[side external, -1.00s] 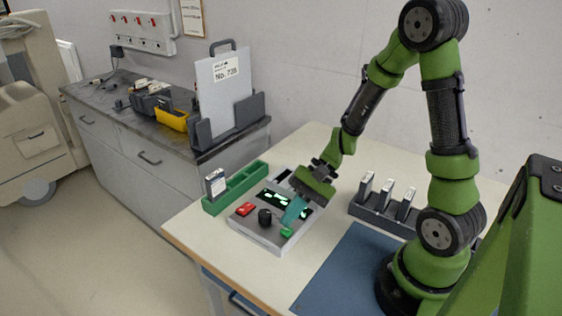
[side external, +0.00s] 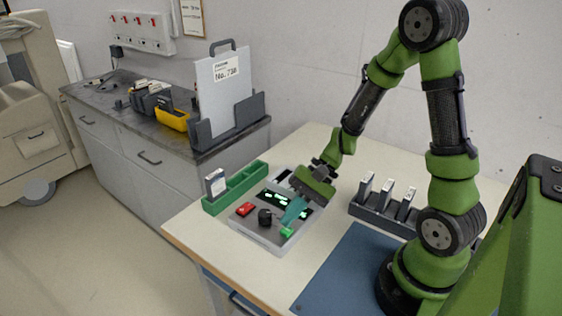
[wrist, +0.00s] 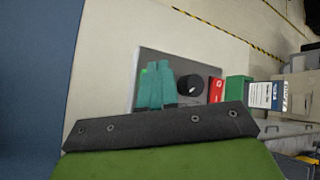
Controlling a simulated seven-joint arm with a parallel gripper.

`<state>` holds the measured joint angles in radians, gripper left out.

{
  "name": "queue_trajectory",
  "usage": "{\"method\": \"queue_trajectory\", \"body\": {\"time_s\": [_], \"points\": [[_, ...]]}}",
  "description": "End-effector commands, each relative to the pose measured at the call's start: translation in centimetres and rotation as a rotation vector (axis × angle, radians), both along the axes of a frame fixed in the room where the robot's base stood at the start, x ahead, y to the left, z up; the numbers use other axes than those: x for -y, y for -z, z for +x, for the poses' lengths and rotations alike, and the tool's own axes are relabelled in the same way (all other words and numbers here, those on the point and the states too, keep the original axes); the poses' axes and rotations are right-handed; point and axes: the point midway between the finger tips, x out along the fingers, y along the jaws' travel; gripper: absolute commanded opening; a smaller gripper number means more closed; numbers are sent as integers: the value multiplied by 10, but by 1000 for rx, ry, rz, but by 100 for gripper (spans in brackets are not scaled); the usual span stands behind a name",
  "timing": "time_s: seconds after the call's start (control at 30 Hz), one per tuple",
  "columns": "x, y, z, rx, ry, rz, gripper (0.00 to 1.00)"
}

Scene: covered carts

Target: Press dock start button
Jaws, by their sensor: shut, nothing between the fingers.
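The dock (side external: 256,238) is a grey box on the pale table, with a lit display (side external: 276,197), a red button (side external: 245,209), a black knob (side external: 265,217) and a green button (side external: 287,232). My gripper (side external: 286,223) is shut and empty, its teal fingers pointing down over the dock's front right, right by the green button. In the wrist view the shut fingers (wrist: 156,92) cover most of the green button (wrist: 144,73), with the black knob (wrist: 190,85) and red button (wrist: 216,90) to their right. I cannot tell whether the fingertips touch the green button.
A green tray (side external: 240,184) holding an upright module (side external: 215,184) stands left of the dock. A dark rack (side external: 377,214) with three modules stands to the right. A blue mat (side external: 345,270) lies in front. A grey counter with a binder (side external: 224,90) is behind left.

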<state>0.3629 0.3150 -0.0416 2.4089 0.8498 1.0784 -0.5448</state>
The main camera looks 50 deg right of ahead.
Motion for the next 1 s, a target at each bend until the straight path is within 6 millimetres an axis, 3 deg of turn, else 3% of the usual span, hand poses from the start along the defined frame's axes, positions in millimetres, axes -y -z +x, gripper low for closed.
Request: {"method": "queue_trajectory", "body": {"time_s": [1.0], "points": [[0,9,0,0,0,0,0]]}}
